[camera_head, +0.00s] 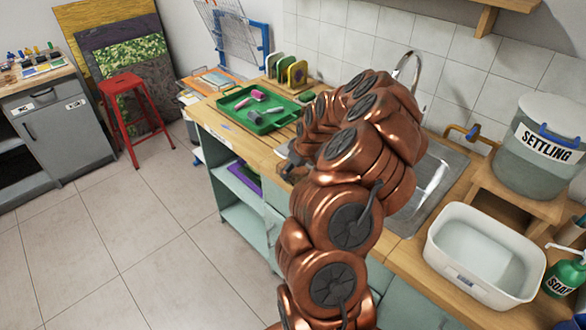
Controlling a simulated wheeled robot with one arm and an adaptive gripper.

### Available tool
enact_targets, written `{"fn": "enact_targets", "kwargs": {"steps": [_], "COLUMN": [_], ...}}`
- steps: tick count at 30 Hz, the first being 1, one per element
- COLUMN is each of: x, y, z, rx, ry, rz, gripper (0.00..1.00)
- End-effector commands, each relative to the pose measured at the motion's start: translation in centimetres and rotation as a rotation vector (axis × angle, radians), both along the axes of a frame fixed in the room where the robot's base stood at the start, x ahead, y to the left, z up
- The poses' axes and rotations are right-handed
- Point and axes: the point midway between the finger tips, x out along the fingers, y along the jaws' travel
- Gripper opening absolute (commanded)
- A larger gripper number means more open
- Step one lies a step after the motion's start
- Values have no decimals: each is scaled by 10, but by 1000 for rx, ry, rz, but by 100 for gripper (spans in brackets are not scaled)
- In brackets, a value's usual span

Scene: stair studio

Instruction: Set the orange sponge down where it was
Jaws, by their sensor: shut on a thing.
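My copper-coloured arm fills the middle of the view and covers much of the counter. My gripper (291,164) shows only in part, as dark grey pieces at the counter's front edge, left of the arm. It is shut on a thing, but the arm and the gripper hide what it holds. I cannot make out the orange sponge anywhere in this view.
A green tray (240,123) with rollers lies on the wooden counter left of the arm. The sink (437,180), a white basin (487,254), a soap bottle (563,273) and a settling bucket (540,145) are on the right. A red stool (122,83) stands on the open tiled floor.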

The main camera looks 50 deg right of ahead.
Motion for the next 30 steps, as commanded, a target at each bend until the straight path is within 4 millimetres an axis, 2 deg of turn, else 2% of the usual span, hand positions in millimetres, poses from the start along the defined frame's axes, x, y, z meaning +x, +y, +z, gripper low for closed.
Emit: {"fn": "enact_targets", "kwargs": {"steps": [9, 10, 16, 30], "x": [0, 0, 0, 0], "y": [0, 0, 0, 0], "z": [-6, -5, -5, 2], "rx": [0, 0, 1, 0], "ry": [0, 0, 0, -1], "rz": [0, 0, 0, 0], "gripper": [37, 68, 89, 90]}}
